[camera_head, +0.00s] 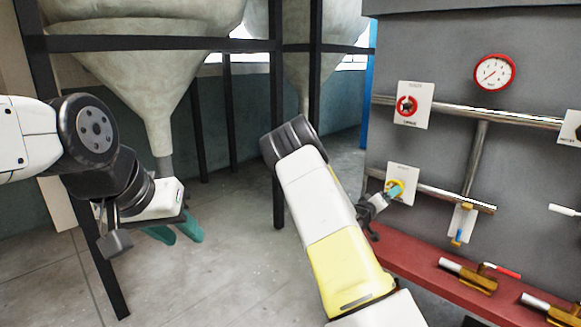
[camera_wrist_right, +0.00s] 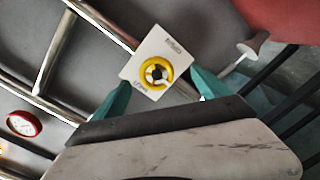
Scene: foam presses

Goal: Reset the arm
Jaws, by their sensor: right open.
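My right arm reaches toward the grey machine panel in the head view. Its gripper (camera_head: 392,189) is partly hidden there, with a teal finger in front of a white plate with a yellow ring switch (camera_head: 402,187). In the right wrist view, my right gripper (camera_wrist_right: 158,86) is open, its teal fingers apart. The yellow ring switch (camera_wrist_right: 155,74) with its dark centre shows between them, and nothing is held. My left gripper (camera_head: 180,236) hangs at the left over the floor, its teal fingertips apart and empty.
A red ring switch (camera_head: 407,106) and a round gauge (camera_head: 494,72) are higher on the panel. Metal pipes cross it, and brass valves (camera_head: 468,275) sit on a red ledge (camera_head: 425,268). Grey hoppers on dark posts stand behind. The floor between my arms is clear.

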